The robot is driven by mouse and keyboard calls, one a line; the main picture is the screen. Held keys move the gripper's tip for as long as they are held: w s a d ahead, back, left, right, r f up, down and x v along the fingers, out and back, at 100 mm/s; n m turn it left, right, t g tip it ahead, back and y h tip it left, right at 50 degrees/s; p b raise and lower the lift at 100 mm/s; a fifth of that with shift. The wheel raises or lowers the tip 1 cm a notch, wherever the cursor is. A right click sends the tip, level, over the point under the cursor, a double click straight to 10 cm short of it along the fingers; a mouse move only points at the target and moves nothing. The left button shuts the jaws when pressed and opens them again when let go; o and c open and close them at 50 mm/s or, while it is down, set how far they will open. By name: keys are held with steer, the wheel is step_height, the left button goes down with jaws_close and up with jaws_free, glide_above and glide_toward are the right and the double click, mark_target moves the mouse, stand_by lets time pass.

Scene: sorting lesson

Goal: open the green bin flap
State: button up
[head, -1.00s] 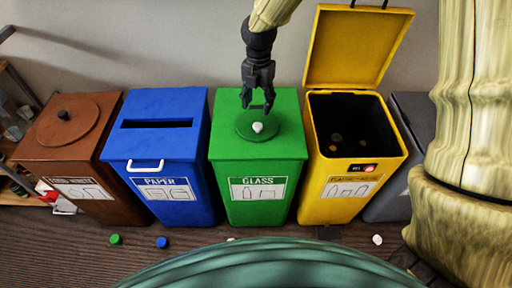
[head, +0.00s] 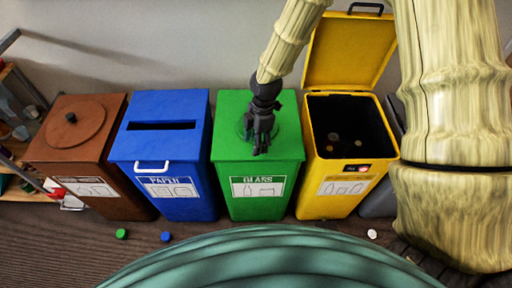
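The green bin (head: 227,160) stands between the blue and yellow bins, with a GLASS label on its front. Its round green flap (head: 242,131) lies flat in the lid and looks shut. My gripper (head: 261,148) points down over the flap and covers most of it. The flap's white knob is hidden behind my gripper. The fingers look close together, but I cannot tell whether they touch the knob or hold it.
The blue PAPER bin (head: 150,108) has a slot and white handle. The yellow bin (head: 335,188) has its lid raised. A brown bin (head: 60,150) stands far left. Green (head: 121,234), blue (head: 166,237) and white caps (head: 372,234) lie on the floor.

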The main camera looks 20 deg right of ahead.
steer(key=shift+s+a+f+m+p, duration=0.2)
steer(key=shift+s+f+m+p, duration=0.2)
steer(key=shift+s+m, duration=0.3)
steer(key=shift+s+a+f+m+p, duration=0.25)
steer(key=shift+s+f+m, duration=0.2)
steer(key=shift+s+m, duration=0.2)
